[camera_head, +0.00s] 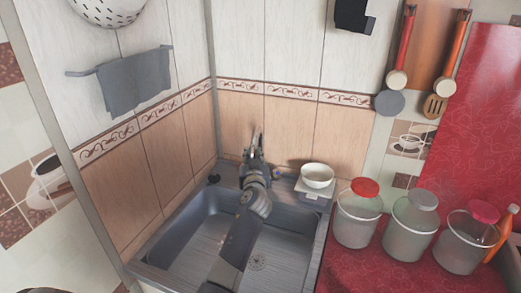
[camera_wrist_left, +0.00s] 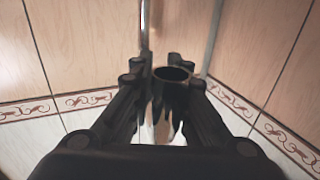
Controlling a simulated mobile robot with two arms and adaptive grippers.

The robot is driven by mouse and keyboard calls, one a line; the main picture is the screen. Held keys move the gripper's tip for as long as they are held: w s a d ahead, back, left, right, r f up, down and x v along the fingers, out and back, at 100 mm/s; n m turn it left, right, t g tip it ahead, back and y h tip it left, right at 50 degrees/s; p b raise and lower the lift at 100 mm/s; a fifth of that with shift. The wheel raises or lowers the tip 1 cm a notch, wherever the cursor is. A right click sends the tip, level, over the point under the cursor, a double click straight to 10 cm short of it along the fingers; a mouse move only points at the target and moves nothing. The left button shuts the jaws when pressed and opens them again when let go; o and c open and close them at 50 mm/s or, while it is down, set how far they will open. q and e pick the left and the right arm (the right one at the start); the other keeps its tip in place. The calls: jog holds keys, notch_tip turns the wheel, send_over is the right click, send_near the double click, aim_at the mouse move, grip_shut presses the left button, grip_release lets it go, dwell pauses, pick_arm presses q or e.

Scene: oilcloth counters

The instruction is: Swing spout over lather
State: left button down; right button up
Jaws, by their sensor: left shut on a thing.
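The grey sink (camera_head: 190,240) stands in the corner under the tiled walls, and its basin shows a round drain (camera_head: 257,262). My left gripper (camera_head: 256,155) is at the back rim of the sink, its arm reaching over the basin. A thin metal part of the tap spout (camera_head: 257,136) rises just behind it. In the left wrist view my fingers (camera_wrist_left: 168,105) are shut on the spout, whose dark round open end (camera_wrist_left: 173,74) shows between them. The gripper hides most of the tap. I cannot make out lather in the basin. My right gripper is not in view.
Several lidded jars, the nearest red-lidded (camera_head: 357,220), line the red counter (camera_head: 345,272). A grey towel (camera_head: 136,82) hangs on the left wall. Utensils (camera_head: 400,50) hang at upper right.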

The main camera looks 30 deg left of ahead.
pick_arm(q)
jog(key=s+a+m+t+h+p, duration=0.1)
jog(key=a+h+p, duration=0.1)
jog(key=a, duration=0.4)
jog(key=shift+s+a+m, duration=0.3)
jog(key=shift+a+m, duration=0.1)
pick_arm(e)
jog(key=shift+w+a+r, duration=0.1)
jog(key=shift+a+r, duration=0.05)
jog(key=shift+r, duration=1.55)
pick_arm(q)
jog(key=shift+r, duration=0.15)
jog(key=c, duration=1.9)
grip_release()
jog(key=o, duration=0.4)
jog(key=shift+s, duration=0.1)
jog(key=shift+s+a, duration=0.1)
jog(key=shift+s, duration=0.05)
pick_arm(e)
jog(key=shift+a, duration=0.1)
pick_arm(q)
jog(key=shift+d, duration=0.2)
